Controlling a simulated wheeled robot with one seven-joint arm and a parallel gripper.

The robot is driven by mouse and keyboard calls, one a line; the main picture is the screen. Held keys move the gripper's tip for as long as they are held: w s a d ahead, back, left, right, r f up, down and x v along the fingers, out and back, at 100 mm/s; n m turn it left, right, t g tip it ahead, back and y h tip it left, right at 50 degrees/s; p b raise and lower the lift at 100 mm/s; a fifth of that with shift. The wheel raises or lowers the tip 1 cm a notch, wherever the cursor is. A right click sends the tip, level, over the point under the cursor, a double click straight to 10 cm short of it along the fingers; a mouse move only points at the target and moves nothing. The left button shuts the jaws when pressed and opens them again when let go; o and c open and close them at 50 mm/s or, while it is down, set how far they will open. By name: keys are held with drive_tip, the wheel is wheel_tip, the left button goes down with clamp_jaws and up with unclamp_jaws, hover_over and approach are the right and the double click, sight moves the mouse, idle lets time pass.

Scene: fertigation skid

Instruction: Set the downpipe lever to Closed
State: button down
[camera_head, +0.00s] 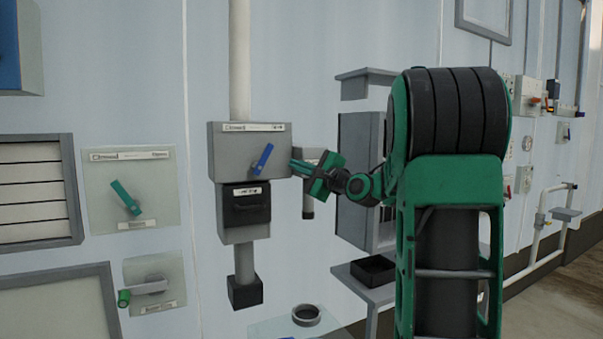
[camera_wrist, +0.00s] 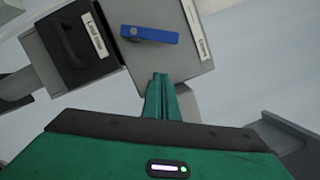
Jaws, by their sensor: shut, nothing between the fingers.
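The blue downpipe lever (camera_head: 262,158) is on the front of a grey box (camera_head: 225,150) fixed to the white pipe. It stands steeply, its upper end leaning a little right. It also shows in the wrist view (camera_wrist: 155,36), with a round hub at its left end there. A white label strip (camera_head: 253,127) runs along the top of the box; its small print is too unclear to read surely. My green gripper (camera_head: 294,166) is shut and empty at the right side of the box, pointing left. In the wrist view its fingertips (camera_wrist: 160,77) are below the lever, apart from it.
A black-handled unit (camera_head: 245,205) is directly below the box. A green lever (camera_head: 126,197) on a pale panel is to the left, with another green-ended handle (camera_head: 124,298) below it. A grey cabinet and shelf with a black tray (camera_head: 373,271) stand to the right, partly behind my arm.

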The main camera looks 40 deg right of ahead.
sight(262, 159)
drive_tip(key=shift+w+a+r, duration=0.65)
drive_tip(key=shift+w+a, duration=0.25)
drive_tip(key=shift+w, duration=0.1)
drive_tip(key=shift+w+a+r, duration=0.6)
drive_tip(key=shift+w+a, duration=0.25)
drive_tip(key=shift+w, duration=0.15)
drive_tip(key=shift+a, duration=0.2)
